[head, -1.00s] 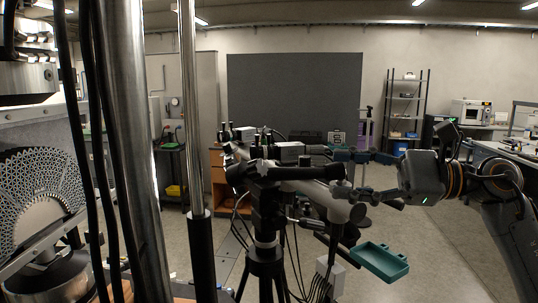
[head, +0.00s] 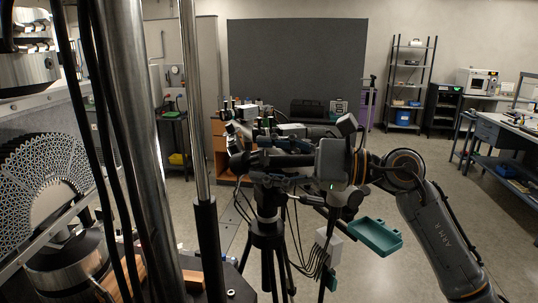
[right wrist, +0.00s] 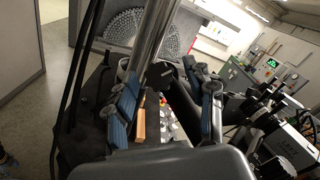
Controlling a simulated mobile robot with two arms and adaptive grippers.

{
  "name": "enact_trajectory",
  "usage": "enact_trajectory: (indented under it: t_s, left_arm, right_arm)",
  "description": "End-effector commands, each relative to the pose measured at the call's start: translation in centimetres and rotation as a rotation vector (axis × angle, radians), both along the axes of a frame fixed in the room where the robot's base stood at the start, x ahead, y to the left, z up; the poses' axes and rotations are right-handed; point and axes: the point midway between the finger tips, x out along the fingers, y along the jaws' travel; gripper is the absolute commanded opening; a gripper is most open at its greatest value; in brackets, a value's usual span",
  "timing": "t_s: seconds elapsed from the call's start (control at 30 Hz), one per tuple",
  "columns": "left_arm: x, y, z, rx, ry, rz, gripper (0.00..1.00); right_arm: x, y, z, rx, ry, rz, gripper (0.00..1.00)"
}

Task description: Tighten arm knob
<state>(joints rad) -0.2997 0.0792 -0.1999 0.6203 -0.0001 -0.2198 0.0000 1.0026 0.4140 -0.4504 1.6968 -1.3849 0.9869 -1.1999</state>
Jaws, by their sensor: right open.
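My right gripper (head: 290,163) reaches in from the right at the camera rig on the black tripod (head: 266,235). Its body covers part of the rig's cross arm. In the right wrist view, its two blue-padded fingers (right wrist: 168,98) are spread apart. A dark, knob-like part (right wrist: 160,74) shows between them, beside the steel column (right wrist: 152,40). I cannot tell for certain that it is the arm knob, nor whether a finger touches it. In the head view the knob is not clearly visible. My left gripper is not in view.
Thick steel columns (head: 140,130) and black cables stand at left, near the patterned lattice fan (head: 45,185). A teal tray (head: 372,237) and a grey box (head: 328,247) hang by the tripod. Loose cables hang below the rig. The floor at right is open.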

Motion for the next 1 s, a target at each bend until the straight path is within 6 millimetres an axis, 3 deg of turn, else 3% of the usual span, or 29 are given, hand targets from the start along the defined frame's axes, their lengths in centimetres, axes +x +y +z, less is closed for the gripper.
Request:
enact_trajectory:
  t_s: [0.13,0.17,0.4,0.8,1.0]
  left_arm:
    - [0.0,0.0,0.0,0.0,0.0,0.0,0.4]
    - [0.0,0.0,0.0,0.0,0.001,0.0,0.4]
    - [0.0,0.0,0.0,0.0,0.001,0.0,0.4]
    - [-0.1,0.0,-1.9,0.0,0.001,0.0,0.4]
    - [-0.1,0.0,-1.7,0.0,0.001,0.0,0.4]
  right_arm:
    - [0.0,0.0,0.0,0.0,0.001,0.0,0.54]
    - [0.0,0.0,0.0,0.0,0.001,0.0,0.5]
    - [0.0,0.0,0.0,0.0,0.001,0.0,0.01]
    - [-0.2,0.0,-0.4,0.084,0.123,-0.074,0.0]
    - [-0.2,0.0,-0.2,0.157,0.232,-0.134,0.0]
